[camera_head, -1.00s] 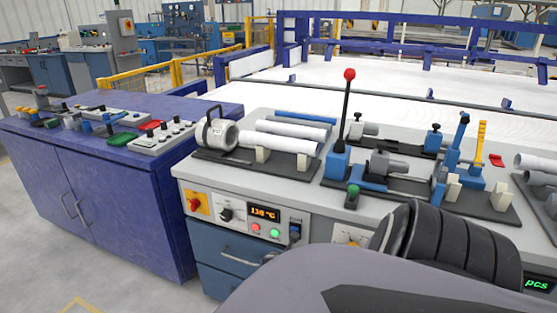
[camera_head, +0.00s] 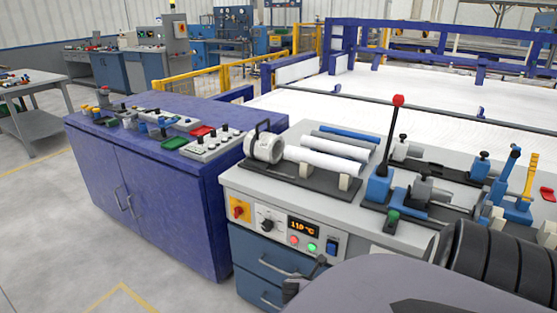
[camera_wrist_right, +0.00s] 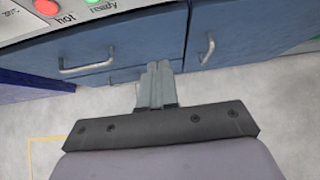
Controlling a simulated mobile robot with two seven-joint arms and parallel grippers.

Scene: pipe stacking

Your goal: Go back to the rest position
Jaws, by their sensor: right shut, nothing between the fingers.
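My right gripper (camera_wrist_right: 158,82) shows in the right wrist view with its two grey fingers together and nothing between them. It is in front of the blue drawer fronts (camera_wrist_right: 120,52) of the workbench, apart from the bench top. In the head view my right arm (camera_head: 400,280) crosses the bottom right corner and covers the bench's lower right part. My left gripper is in neither view.
The workbench (camera_head: 340,205) carries white pipes (camera_head: 325,163), a clamp (camera_head: 264,147) and a red-knobbed lever (camera_head: 397,112). A purple cabinet (camera_head: 180,205) stands left of it. The grey floor (camera_head: 45,225) is open at the left.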

